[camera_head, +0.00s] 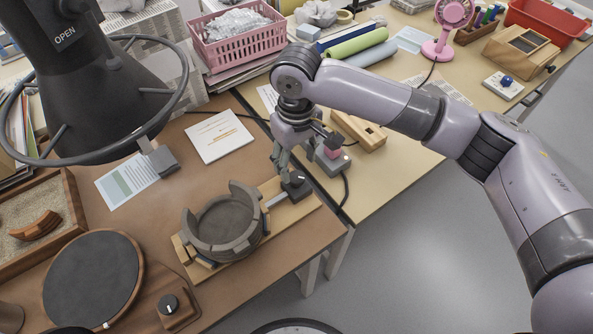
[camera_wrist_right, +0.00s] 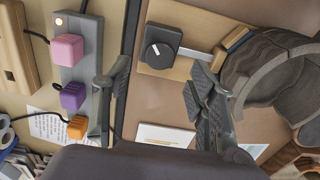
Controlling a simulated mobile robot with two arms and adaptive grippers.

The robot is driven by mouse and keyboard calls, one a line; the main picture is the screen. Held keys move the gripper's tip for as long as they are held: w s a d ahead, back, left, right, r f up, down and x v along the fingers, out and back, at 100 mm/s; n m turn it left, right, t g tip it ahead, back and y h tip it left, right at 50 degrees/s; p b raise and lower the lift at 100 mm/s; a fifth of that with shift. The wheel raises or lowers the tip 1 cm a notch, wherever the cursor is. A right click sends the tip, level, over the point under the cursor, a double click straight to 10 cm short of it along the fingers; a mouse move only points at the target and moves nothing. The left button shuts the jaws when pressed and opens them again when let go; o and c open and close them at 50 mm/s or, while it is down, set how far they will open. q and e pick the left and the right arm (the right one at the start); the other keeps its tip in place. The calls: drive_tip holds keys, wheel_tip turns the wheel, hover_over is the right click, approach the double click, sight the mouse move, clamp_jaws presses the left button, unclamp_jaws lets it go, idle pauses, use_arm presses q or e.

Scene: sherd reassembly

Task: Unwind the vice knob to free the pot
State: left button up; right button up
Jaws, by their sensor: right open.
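The grey broken-rimmed pot (camera_head: 224,222) sits in the wooden vice (camera_head: 293,210) on the brown table. It also shows at the right of the right wrist view (camera_wrist_right: 275,75). The vice knob (camera_head: 296,184) is dark with a pale mark, at the end of a metal rod. It shows at the top of the right wrist view (camera_wrist_right: 160,46). My right gripper (camera_head: 291,163) is open and empty, just above the knob and apart from it as far as I can tell. In the wrist view its two fingers (camera_wrist_right: 160,95) are spread wide, with the knob beyond them. My left gripper is not in view.
A round turntable (camera_head: 93,279) and a sand tray (camera_head: 40,218) with a sherd lie at left. A black hood (camera_head: 105,95) with a ring hangs over the table. A white booklet (camera_head: 219,136) lies behind.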

sight(296, 176)
wheel_tip(296, 176, down, 4)
drive_tip(key=shift+f, duration=0.45)
drive_tip(key=c, duration=1.1)
drive_tip(key=shift+c, duration=0.2)
